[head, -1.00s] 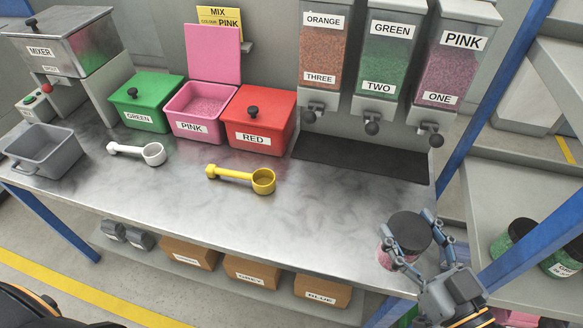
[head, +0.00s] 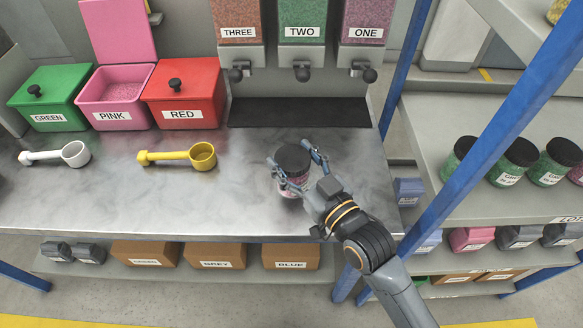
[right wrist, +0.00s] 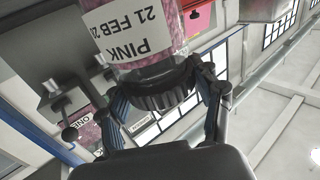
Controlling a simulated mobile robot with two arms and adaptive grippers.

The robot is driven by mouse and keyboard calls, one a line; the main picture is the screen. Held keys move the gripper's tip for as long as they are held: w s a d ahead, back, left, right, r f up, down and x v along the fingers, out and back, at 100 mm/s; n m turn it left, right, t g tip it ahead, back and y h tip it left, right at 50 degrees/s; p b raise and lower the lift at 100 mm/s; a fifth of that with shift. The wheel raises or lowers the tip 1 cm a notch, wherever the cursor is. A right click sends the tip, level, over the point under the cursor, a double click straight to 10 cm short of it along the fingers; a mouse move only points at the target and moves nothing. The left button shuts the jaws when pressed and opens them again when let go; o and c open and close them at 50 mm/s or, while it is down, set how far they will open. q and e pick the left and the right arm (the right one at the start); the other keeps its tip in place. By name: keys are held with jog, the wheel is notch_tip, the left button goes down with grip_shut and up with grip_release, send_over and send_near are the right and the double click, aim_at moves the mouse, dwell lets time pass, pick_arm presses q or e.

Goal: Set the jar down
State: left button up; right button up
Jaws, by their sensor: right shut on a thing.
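The jar (head: 292,172) has a black lid, pink contents and a white label. In the head view it is over the right part of the metal worktop (head: 225,205), upright or nearly so. I cannot tell whether its base touches the surface. My right gripper (head: 294,168) is shut on the jar, with one finger on each side near the lid. In the right wrist view the jar (right wrist: 135,40) appears upside down, its label reading PINK, 21 FEB, with the fingers around the lid. My left gripper is not in view.
A yellow scoop (head: 180,156) and a white scoop (head: 55,155) lie to the left. Green (head: 48,97), pink (head: 115,97) and red (head: 183,95) bins stand behind them. A dark mat (head: 298,112) lies under the dispensers. A blue post (head: 480,155) and shelves with jars are at right.

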jog(key=shift+w+a+f, duration=0.1)
jog(key=shift+a+f, duration=0.05)
jog(key=shift+f, duration=1.6)
jog(key=shift+f, duration=0.2)
jog(key=o, duration=1.6)
jog(key=shift+o, duration=0.2)
jog(key=shift+r, duration=0.1)
jog(key=b+v, duration=0.1)
jog(key=v, duration=1)
jog(key=shift+s+d, duration=0.3)
jog(key=shift+s, duration=0.1)
